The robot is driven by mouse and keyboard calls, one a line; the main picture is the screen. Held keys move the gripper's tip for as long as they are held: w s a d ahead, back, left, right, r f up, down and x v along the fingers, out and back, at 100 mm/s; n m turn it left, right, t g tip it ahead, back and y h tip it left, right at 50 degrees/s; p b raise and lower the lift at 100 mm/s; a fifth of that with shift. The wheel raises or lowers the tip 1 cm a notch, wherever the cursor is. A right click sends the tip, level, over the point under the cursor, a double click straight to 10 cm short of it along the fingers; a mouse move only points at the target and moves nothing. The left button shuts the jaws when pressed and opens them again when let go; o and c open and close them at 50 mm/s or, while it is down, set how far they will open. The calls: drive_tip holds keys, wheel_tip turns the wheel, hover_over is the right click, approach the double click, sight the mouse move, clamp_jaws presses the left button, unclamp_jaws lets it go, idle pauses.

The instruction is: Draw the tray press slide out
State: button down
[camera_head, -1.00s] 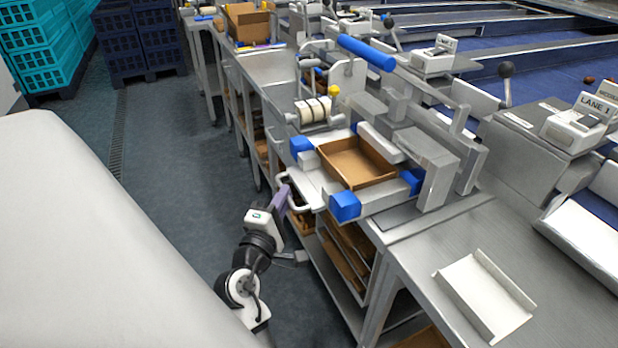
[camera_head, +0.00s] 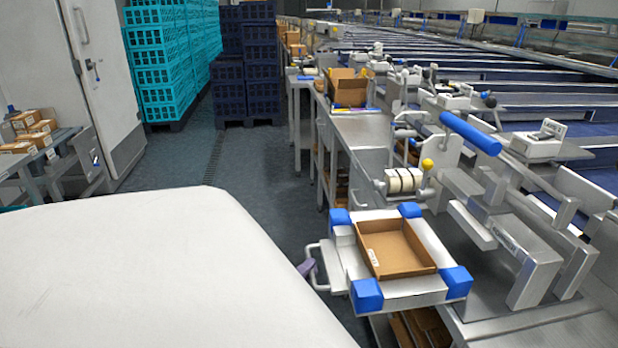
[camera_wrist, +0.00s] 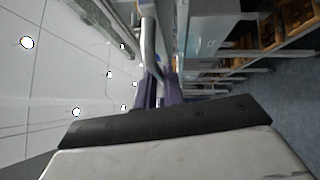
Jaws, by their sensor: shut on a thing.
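The tray press slide (camera_head: 400,292) is a pale metal plate with blue corner blocks. It sticks out past the bench edge on the aisle side, clear of the press frame (camera_head: 532,262). An open cardboard tray (camera_head: 408,270) lies on it between the blocks. My gripper (camera_head: 306,267) shows only as a small purple part at the slide's handle (camera_head: 312,252), and the pale body in front hides the rest of the arm. In the wrist view my purple fingers (camera_wrist: 160,92) are shut on the grey handle bar (camera_wrist: 149,45).
The press has a blue lever grip (camera_head: 470,133) above and white rolls (camera_head: 404,180) beside it. Cardboard trays (camera_head: 420,328) sit under the bench. The aisle floor (camera_head: 255,165) is open, with teal crates (camera_head: 160,65) and dark blue crates (camera_head: 247,75) at its far end.

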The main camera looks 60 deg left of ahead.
drive_tip(key=c, duration=1.5)
unclamp_jaws()
drive_tip(key=b+v, duration=0.2)
drive_tip(key=v, duration=1.1)
drive_tip(key=shift+s+d, duration=0.2)
drive_tip(key=shift+s, duration=0.15)
drive_tip(key=shift+a, duration=0.1)
